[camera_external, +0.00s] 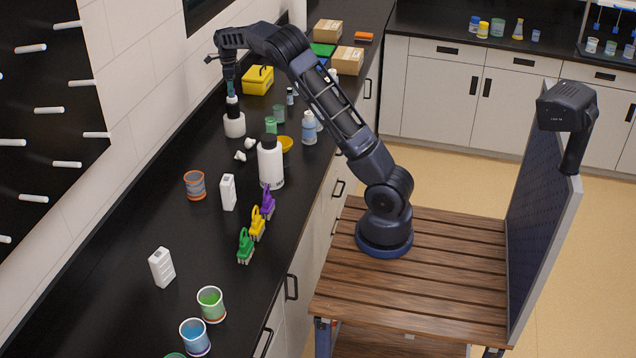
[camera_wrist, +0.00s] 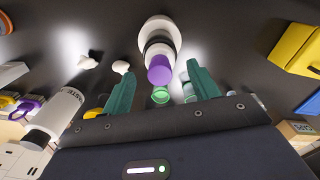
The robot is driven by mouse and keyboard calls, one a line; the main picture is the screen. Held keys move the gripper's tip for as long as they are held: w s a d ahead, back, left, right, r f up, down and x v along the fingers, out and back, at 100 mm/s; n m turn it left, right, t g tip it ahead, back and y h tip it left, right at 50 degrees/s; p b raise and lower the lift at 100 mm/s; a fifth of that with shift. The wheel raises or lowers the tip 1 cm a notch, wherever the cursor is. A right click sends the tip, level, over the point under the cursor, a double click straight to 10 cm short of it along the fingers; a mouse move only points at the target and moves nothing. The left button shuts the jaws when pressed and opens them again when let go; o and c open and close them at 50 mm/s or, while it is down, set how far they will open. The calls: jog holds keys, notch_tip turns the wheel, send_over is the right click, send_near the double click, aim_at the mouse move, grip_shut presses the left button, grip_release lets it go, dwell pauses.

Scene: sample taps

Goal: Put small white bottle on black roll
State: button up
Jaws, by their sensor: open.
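My gripper (camera_external: 231,90) points down at the back of the black counter. In the wrist view its teal fingers (camera_wrist: 163,72) are apart. The small white bottle (camera_external: 232,99) is just below the fingertips, atop a black roll-like piece (camera_external: 233,110), which sits on a wider white jar (camera_external: 235,127). In the wrist view the small white bottle (camera_wrist: 158,52) has a purple top and lies between and slightly beyond the fingertips. The black piece (camera_wrist: 158,42) shows as a dark band behind it. I cannot tell whether either finger touches the bottle.
A yellow box (camera_external: 257,79) stands behind the jar. White lumps (camera_external: 245,149), a large white bottle (camera_external: 270,162) and a clear blue-labelled bottle (camera_external: 309,127) stand nearer. Green vessels (camera_external: 271,124) stand right of the jar. The tiled wall is close on the left.

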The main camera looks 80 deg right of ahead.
notch_tip(320, 180, up, 9)
jog(key=s+a+r+n+t+y, duration=0.1)
jog(key=s+a+r+n, duration=0.4)
jog(key=s+a+n, duration=0.5)
jog(key=s+a+r+n+t, duration=0.1)
jog(key=s+a+r+n, duration=0.45)
jog(key=s+a, duration=0.8)
jog(key=s+a+f+n+t, duration=0.1)
jog(key=s+a+f+n, duration=0.2)
jog(key=s+a+n, duration=0.2)
jog(key=s+a+f+n, duration=0.3)
jog(key=s+a+n, duration=0.2)
jog(key=s, duration=0.5)
jog(key=s+a+f+n+t+h, duration=0.1)
jog(key=s+a+f+n, duration=0.2)
jog(key=s+a+n, duration=0.3)
jog(key=shift+s+a+f+t, duration=0.2)
jog(key=shift+s+a+t, duration=0.1)
jog(key=shift+s+a, duration=0.6)
jog(key=shift+d, duration=0.1)
